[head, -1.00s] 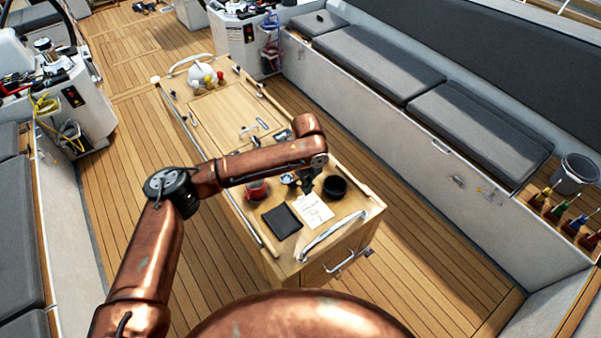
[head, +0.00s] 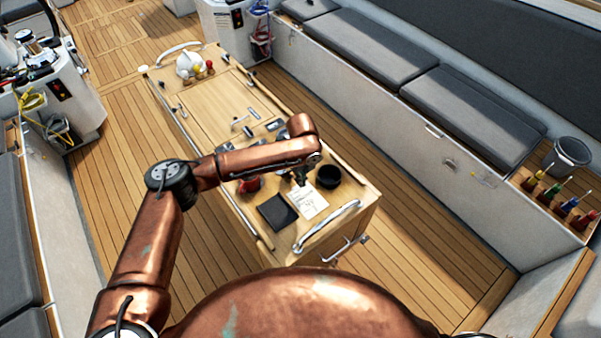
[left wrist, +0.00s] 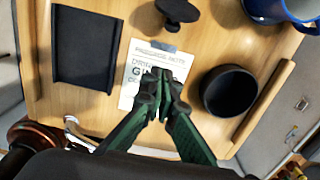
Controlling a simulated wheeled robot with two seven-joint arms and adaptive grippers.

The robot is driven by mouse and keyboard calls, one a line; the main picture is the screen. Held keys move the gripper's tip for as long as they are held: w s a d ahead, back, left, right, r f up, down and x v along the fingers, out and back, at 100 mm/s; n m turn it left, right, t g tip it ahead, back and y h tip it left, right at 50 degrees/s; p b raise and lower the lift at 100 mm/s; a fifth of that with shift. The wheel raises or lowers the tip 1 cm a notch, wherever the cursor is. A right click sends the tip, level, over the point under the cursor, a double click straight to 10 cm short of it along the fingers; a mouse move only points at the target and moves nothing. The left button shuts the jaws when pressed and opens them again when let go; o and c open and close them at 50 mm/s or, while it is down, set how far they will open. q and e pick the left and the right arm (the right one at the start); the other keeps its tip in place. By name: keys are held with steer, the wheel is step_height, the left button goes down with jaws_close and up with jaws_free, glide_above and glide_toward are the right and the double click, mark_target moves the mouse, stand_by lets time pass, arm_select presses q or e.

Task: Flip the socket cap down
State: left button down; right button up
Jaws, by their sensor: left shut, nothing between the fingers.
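A small black fitting with a round top and a stubby part below it (left wrist: 178,10) shows at the top edge of the left wrist view, partly cut off. It looks like the socket with its cap; I cannot tell the cap's angle. My left gripper (left wrist: 165,88) is shut and empty, over the white printed sheet (left wrist: 140,62) on the wooden table, apart from the fitting and on its near side. In the head view my left gripper (head: 301,176) hangs above the table's near end, and my arm hides the fitting. My right gripper is not in view.
A black tray (head: 277,212) lies left of the sheet and a black bowl (head: 328,176) stands right of it. A blue mug (left wrist: 270,10) shows at the upper right in the left wrist view. A red mug (head: 249,184) stands beyond the tray. Metal rails (head: 328,226) edge the table.

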mark_target(289, 175)
arm_select(q)
step_height(289, 175, down, 4)
steer(key=shift+r, duration=0.15)
steer(key=shift+w+a+r+p, duration=0.15)
steer(key=shift+w+a+p, duration=0.15)
steer(key=shift+w, duration=0.2)
steer(key=shift+w+a+r+p, duration=0.15)
steer(key=shift+w+a+p, duration=0.15)
steer(key=shift+w, duration=0.15)
steer(key=shift+w+a+r, duration=0.15)
steer(key=shift+w+a, duration=0.4)
steer(key=shift+w, duration=0.05)
steer(key=shift+a+r+p, duration=0.15)
steer(key=shift+r+p, duration=0.1)
steer(key=shift+p, duration=0.3)
steer(key=shift+w+g, duration=0.2)
steer(key=shift+g, duration=0.1)
